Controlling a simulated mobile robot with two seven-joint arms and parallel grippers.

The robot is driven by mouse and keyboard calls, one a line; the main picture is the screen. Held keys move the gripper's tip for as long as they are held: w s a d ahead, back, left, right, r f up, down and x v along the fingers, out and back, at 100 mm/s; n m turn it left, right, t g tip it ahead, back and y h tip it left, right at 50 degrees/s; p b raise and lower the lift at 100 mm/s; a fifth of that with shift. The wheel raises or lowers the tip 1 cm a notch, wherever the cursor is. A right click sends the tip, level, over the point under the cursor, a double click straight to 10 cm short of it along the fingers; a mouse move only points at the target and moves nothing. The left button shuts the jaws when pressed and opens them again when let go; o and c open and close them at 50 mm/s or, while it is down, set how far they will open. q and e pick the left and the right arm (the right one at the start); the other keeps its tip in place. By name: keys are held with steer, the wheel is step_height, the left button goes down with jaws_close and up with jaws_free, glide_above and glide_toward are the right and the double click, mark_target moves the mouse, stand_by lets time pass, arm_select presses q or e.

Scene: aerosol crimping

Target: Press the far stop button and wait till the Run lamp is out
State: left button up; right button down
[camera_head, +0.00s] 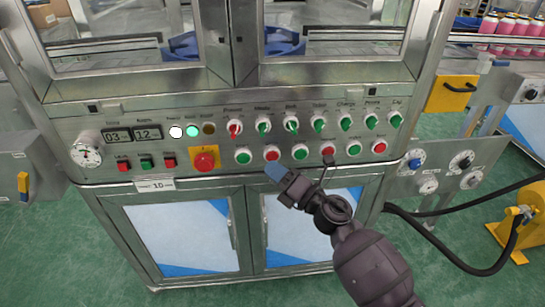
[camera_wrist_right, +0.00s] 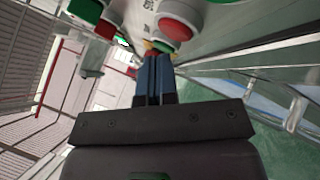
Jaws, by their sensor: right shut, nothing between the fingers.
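The control panel (camera_head: 110,170) spans the machine front. Its white lamp (camera_head: 176,131) and green lamp (camera_head: 192,131) are lit; the amber lamp (camera_head: 208,128) is dark. I cannot read which is Run. A red mushroom button (camera_head: 205,160) sits on a yellow plate. Red buttons (camera_head: 272,155), (camera_head: 328,148) and (camera_head: 380,147) alternate with green ones in the lower row; labels are unreadable. My right gripper (camera_head: 276,173) is shut and empty, its blue tips just below the leftmost of these red buttons. In the wrist view the blue fingers (camera_wrist_right: 153,78) are together, near a red button (camera_wrist_right: 178,25).
A row of selector knobs (camera_head: 291,124) lies above the buttons. Small red and green buttons (camera_head: 146,162) are at left. Green floor in front is open.

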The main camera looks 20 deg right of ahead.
steer(key=shift+w+d, duration=0.1)
steer(key=shift+w, duration=0.3)
steer(key=shift+w+d, duration=0.15)
steer(key=shift+w, duration=0.25)
stand_by(0.9)
arm_select(q)
steer(key=shift+w, duration=0.1)
arm_select(e)
steer(key=shift+s, duration=0.2)
arm_select(q)
steer(key=shift+r, duration=0.25)
arm_select(e)
steer(key=shift+s+a, duration=0.25)
steer(key=shift+s, duration=0.35)
arm_select(q)
steer(key=shift+w+r+t+p, duration=0.3)
steer(key=shift+w+r+p, duration=0.15)
steer(key=shift+r+p, duration=0.2)
arm_select(e)
steer(key=s, duration=0.2)
steer(key=s+a, duration=0.1)
steer(key=s, duration=0.1)
steer(key=shift+s+a, duration=0.15)
steer(key=shift+s, duration=0.25)
